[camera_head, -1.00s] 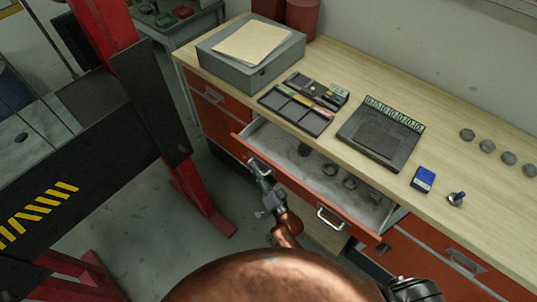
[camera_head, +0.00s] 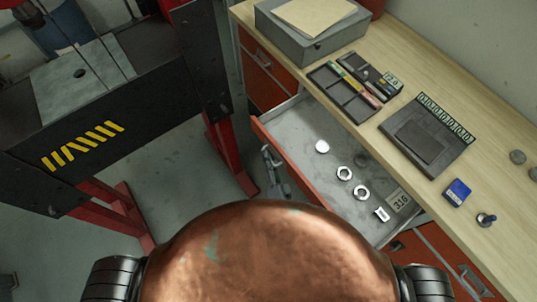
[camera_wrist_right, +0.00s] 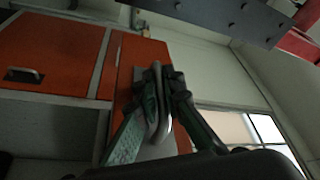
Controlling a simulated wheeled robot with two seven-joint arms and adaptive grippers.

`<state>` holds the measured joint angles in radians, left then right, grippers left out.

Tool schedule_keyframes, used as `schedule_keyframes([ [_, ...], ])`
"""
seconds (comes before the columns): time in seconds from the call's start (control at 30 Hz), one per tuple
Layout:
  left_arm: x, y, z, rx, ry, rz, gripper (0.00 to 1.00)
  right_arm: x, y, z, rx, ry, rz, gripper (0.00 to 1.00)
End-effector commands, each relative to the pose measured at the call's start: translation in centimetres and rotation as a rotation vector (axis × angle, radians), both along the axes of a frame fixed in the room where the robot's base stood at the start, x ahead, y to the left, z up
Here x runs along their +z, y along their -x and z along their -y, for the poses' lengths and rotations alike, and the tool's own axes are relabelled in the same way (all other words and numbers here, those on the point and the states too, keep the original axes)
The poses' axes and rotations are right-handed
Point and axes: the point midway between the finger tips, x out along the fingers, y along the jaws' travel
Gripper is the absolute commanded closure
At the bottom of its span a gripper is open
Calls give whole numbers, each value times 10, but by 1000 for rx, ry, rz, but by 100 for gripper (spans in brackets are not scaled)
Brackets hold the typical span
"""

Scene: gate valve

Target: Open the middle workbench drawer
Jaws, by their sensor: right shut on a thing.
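The middle workbench drawer (camera_head: 301,172) has an orange front and stands well pulled out from under the worktop. My right gripper (camera_head: 269,155) is at the outer side of the drawer front in the head view. In the right wrist view its fingers are closed around the pale metal drawer handle (camera_wrist_right: 155,112), against the orange front (camera_wrist_right: 126,75). My own copper-coloured body hides part of the arm and the drawer's near end. My left gripper is out of view.
The wooden worktop (camera_head: 440,95) carries a grey box (camera_head: 310,38), trays (camera_head: 345,92), a dark pad (camera_head: 420,138) and a blue box (camera_head: 457,192). A black and red frame (camera_head: 120,110) stands left. Bare floor (camera_head: 190,170) lies between it and the drawer.

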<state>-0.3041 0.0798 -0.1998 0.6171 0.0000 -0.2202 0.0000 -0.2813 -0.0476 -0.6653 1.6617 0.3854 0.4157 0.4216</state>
Motion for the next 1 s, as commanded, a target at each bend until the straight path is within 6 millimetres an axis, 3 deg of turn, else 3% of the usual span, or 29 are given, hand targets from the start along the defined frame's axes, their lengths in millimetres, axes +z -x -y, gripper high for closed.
schedule_keyframes([
  [0.07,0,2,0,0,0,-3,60,-1,0,1,-2,1,-3,100],
  [0.1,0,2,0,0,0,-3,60,-1,0,1,-2,1,-3,91],
  [0.2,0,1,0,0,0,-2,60,-1,0,1,-2,0,-2,84],
  [0.57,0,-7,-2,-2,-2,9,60,-2,4,3,-1,0,-2,84],
  [1.0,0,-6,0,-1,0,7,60,-20,79,29,2,1,-5,84],
])
